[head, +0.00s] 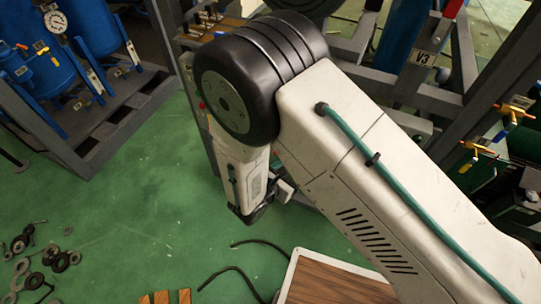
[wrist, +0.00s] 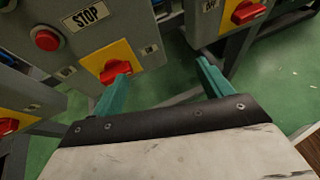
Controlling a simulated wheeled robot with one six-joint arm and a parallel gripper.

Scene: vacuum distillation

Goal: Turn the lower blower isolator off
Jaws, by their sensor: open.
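Three red rotary handles on yellow plates show in the wrist view: a middle one (wrist: 115,70), one at the top right (wrist: 247,11) and one at the lower left (wrist: 8,126). I cannot tell from the markings which is the lower blower isolator. My gripper (wrist: 161,68) is open, with two teal fingers apart and nothing between them. The left fingertip overlaps the lower edge of the middle handle in the picture; contact cannot be told. The right finger is over open floor. In the head view my arm hides the switches.
In the head view, blue tanks (head: 80,25) stand on a frame at the left. Rings (head: 60,262), black hoses (head: 262,243) and a wooden-topped box (head: 335,285) lie on the green floor.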

